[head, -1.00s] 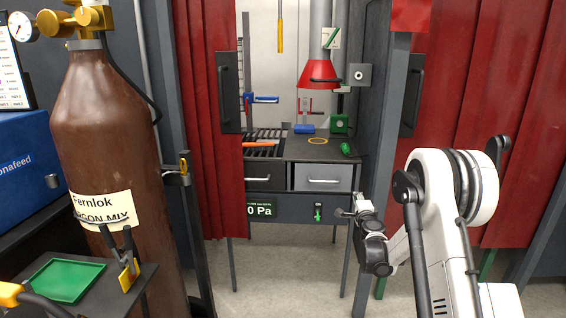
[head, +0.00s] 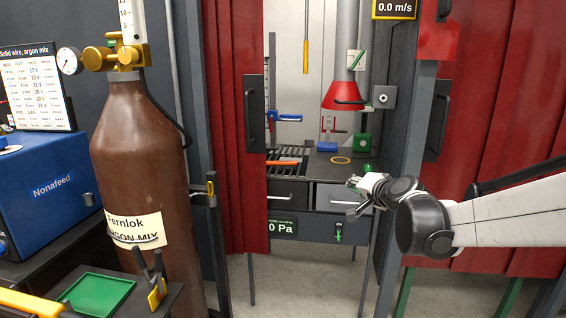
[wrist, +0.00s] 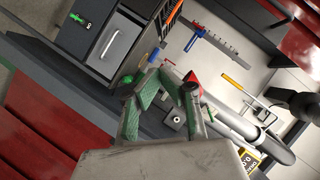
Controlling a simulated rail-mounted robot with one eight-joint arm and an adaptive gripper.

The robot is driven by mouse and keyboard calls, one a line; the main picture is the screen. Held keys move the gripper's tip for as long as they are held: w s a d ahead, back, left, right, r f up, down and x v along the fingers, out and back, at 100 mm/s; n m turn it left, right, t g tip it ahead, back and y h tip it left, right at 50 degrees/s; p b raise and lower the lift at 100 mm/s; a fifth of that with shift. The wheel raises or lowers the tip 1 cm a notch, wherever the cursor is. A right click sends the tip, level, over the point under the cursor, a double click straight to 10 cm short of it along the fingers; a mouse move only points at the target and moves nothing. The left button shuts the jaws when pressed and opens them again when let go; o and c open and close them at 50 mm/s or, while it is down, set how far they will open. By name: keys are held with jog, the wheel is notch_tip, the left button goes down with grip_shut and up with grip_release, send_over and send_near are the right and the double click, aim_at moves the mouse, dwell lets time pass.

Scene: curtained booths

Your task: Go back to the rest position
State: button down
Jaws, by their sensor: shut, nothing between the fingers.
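My gripper (head: 357,196) is in front of the booth's grey drawer in the head view, with my white arm reaching in from the right. It is shut and empty. In the wrist view its green-padded fingers (wrist: 163,88) point into the booth, and the picture is tilted. The grey drawer (head: 333,198) is closed, and part of its front is hidden behind my gripper. It also shows in the wrist view (wrist: 117,45). No part of my gripper visibly touches anything in the booth.
Red curtains (head: 217,130) and grey posts flank the booth opening. A red extraction hood (head: 343,95) hangs over the bench. A brown gas cylinder (head: 140,160), a blue wire feeder (head: 52,190) and a green tray (head: 97,294) stand at the left. Bare floor shows below the booth.

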jog(key=s+a+r+n+g+p, duration=0.1)
jog(key=s+a+n+g+p, duration=0.1)
jog(key=s, duration=0.8)
jog(key=s+a+r+n+g+p, duration=0.1)
jog(key=s+n+g, duration=0.1)
jog(key=s, duration=0.8)
jog(key=s+d+f+n+g+h+p, duration=0.1)
jog(key=s+f, duration=0.1)
jog(key=s, duration=0.7)
jog(key=s+d+f+n+g+h+p, duration=0.1)
jog(key=s+d+f+n+g+h, duration=0.1)
jog(key=s, duration=0.7)
jog(key=shift+s+f+p, duration=0.2)
jog(key=shift+f+p, duration=0.1)
